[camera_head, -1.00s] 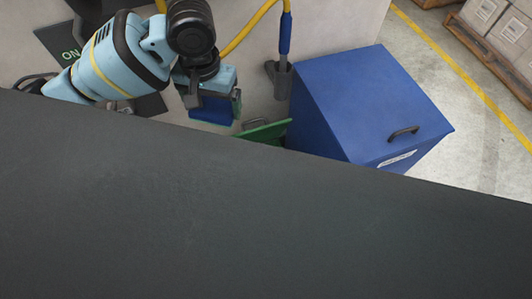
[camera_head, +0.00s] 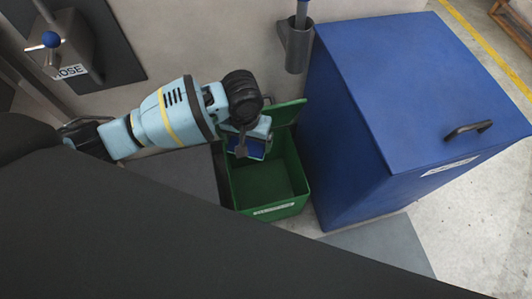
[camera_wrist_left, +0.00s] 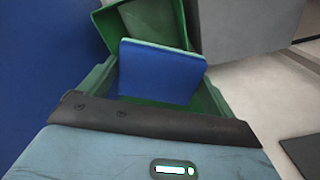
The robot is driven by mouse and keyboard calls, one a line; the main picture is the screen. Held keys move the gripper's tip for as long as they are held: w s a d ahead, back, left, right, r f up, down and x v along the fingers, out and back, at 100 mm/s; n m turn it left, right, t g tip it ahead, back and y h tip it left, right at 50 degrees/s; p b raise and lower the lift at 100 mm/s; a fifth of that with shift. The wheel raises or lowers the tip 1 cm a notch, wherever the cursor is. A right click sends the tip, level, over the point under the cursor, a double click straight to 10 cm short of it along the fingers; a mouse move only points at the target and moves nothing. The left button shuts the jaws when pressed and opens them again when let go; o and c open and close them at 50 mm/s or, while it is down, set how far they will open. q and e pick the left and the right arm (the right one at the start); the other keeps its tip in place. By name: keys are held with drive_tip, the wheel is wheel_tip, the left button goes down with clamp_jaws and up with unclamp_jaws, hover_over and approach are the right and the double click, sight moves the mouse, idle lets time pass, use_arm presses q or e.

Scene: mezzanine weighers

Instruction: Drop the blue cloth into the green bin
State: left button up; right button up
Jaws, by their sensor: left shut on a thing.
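The green bin (camera_head: 268,207) stands on the floor with its lid (camera_head: 289,112) raised at the back. It also shows in the left wrist view (camera_wrist_left: 213,103), beyond my gripper. My left gripper (camera_head: 246,146) is over the back left part of the bin's opening. It is shut on the blue cloth (camera_head: 253,152), a flat folded piece that shows larger in the left wrist view (camera_wrist_left: 160,74). The cloth hangs over the bin's opening. My gripper's fingertips are mostly hidden. My right gripper is not in view.
A large blue cabinet (camera_head: 400,80) with a black handle (camera_head: 468,130) stands right beside the bin. A grey holder (camera_head: 296,45) is on the wall behind. A dark surface fills the lower left of the head view. Bare floor lies to the right.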

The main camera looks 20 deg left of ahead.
use_arm(q)
drive_tip(key=w+f+b, duration=0.3)
drive_tip(key=f+b, duration=0.2)
drive_tip(key=f, duration=0.4)
drive_tip(key=w+d+f+b, duration=0.1)
drive_tip(key=w+f+b, duration=0.3)
drive_tip(key=f+b, duration=0.2)
wheel_tip(320, 180, down, 3)
drive_tip(key=shift+w+d+r, duration=0.15)
drive_tip(key=shift+w+d, duration=0.15)
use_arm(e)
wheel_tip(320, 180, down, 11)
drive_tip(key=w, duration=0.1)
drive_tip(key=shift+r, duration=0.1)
use_arm(q)
wheel_tip(320, 180, down, 7)
drive_tip(key=b, duration=0.7)
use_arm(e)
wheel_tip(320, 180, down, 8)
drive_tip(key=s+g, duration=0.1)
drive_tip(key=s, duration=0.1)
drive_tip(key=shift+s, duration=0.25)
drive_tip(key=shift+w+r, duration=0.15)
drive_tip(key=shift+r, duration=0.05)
use_arm(q)
drive_tip(key=o, duration=0.6)
drive_tip(key=shift+c, duration=0.2)
drive_tip(key=shift+o, duration=0.3)
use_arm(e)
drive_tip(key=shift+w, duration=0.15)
